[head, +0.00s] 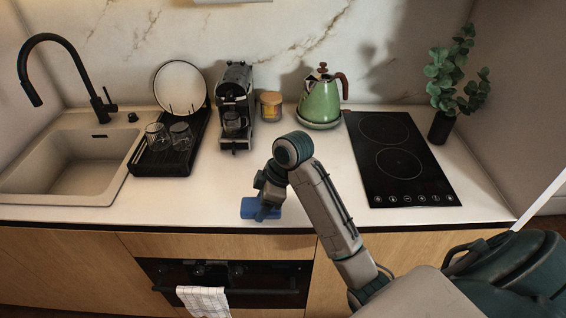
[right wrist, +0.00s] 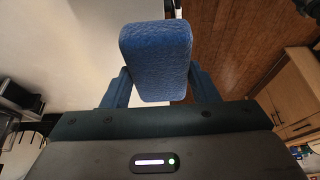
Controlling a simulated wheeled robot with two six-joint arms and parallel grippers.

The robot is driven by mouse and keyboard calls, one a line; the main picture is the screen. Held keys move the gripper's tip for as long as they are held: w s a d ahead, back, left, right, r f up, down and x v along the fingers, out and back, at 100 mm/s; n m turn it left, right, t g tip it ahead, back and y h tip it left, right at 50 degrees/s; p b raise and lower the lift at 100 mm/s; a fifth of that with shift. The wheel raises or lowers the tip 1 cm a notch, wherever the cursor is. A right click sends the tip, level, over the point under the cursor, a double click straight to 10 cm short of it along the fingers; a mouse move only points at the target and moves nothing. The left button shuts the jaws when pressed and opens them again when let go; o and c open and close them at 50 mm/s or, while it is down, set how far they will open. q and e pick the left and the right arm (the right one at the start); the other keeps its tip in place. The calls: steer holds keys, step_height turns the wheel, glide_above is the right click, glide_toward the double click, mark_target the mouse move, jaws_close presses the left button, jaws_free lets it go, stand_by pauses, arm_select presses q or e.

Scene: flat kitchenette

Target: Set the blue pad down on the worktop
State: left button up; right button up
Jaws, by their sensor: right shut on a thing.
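The blue pad (head: 248,208) is at the front edge of the white worktop (head: 310,190) in the head view. My right gripper (head: 265,211) is shut on it, with the hand pointing down from above. In the right wrist view the pad (right wrist: 157,58) fills the space between the two fingers of the gripper (right wrist: 158,85). Whether the pad touches the worktop or hangs just above it, I cannot tell. The left gripper is not in view.
A black dish rack (head: 165,160) with glasses and a plate, a coffee machine (head: 235,105), a jar (head: 271,106) and a green kettle (head: 320,100) stand behind. A black hob (head: 400,165) is at right, a sink (head: 70,155) at left. Worktop around the pad is bare.

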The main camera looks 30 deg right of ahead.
steer(key=p, duration=0.5)
glide_above(292, 189)
steer(key=shift+s+a+f, duration=0.15)
steer(key=shift+a+f, duration=0.15)
steer(key=shift+f, duration=0.25)
steer(key=shift+d+f, duration=0.1)
steer(key=shift+d, duration=0.15)
steer(key=shift+w+d+f, duration=0.1)
steer(key=shift+w+f, duration=0.1)
steer(key=shift+f, duration=0.05)
step_height(292, 189, down, 3)
steer(key=shift+p, duration=1.05)
steer(key=shift+f, duration=0.1)
steer(key=o, duration=0.9)
